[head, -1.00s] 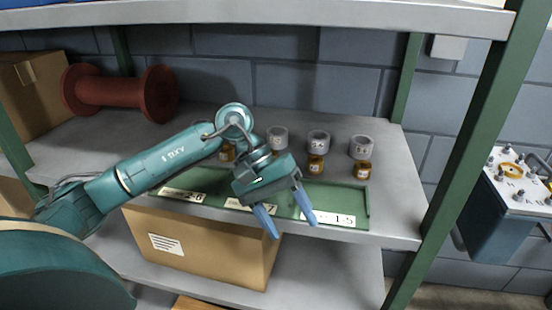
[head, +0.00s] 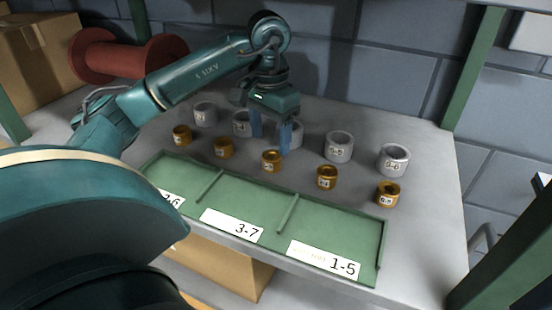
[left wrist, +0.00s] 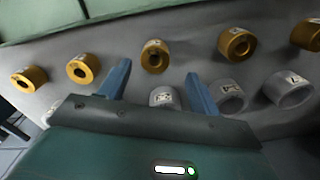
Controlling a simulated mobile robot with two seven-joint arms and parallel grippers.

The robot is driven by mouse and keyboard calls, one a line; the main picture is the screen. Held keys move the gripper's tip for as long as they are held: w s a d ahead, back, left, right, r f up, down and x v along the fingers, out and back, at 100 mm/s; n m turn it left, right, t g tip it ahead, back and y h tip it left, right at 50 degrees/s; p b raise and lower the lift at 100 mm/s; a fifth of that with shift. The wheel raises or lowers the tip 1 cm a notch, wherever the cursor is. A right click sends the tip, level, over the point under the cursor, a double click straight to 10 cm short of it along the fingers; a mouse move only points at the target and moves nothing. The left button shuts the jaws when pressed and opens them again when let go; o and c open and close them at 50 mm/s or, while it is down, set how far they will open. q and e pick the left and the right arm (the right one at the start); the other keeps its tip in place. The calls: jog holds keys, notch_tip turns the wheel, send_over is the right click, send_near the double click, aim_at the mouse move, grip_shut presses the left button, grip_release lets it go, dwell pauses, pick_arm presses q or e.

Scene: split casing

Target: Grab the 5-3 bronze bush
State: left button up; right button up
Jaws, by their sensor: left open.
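Several bronze bushes stand in a row on the shelf behind the green tray. In the head view they include a far-right bush (head: 388,194), one left of it (head: 327,177) and a middle bush (head: 271,161). Their small labels are too blurred for me to tell which reads 5-3. My left gripper (head: 270,143) is open and empty, pointing down behind the middle bush. In the left wrist view the middle bush (left wrist: 155,57) shows just beyond the fingertips (left wrist: 158,72), and a grey ring (left wrist: 165,97) lies between the fingers. My right gripper is not in view.
Grey rings stand in a row behind the bushes, including the far-right one (head: 394,160). The green tray (head: 382,245) has labelled compartments marked 3-7 and 1-5, seemingly empty. A red spool (head: 120,57) and a cardboard box (head: 35,45) stand at the back left.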

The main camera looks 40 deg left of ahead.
aim_at(272, 155)
pick_arm(q)
jog(key=f, duration=0.5)
jog(key=shift+s+d, duration=0.15)
jog(key=shift+d, duration=0.2)
jog(key=shift+c, duration=0.3)
jog(key=c, duration=1.2)
